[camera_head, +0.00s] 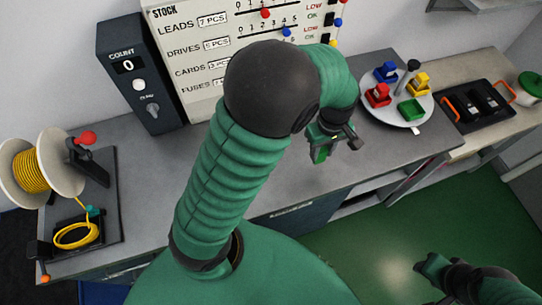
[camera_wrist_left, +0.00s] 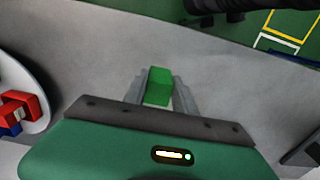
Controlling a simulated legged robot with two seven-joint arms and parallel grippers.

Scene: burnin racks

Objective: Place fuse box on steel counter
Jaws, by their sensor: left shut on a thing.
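My left gripper (camera_head: 340,142) hangs over the front part of the grey steel counter (camera_head: 160,210), to the left of the round tray. In the left wrist view my left gripper (camera_wrist_left: 160,98) has its grey fingers on both sides of a small green box (camera_wrist_left: 159,82), which I take for the fuse box. The box sits between the fingertips, with the grey counter (camera_wrist_left: 90,60) behind it. Whether the box touches the counter is not clear. Part of my right arm shows at the lower right over the green floor; its finger opening cannot be made out.
A round white tray (camera_head: 393,118) holds red, blue, yellow and green pieces. A black tray (camera_head: 478,108) with orange handles stands to its right. A cable spool (camera_head: 42,168), a count box (camera_head: 136,75) and a stock board (camera_head: 205,50) stand left and behind. Bare counter lies left of the gripper.

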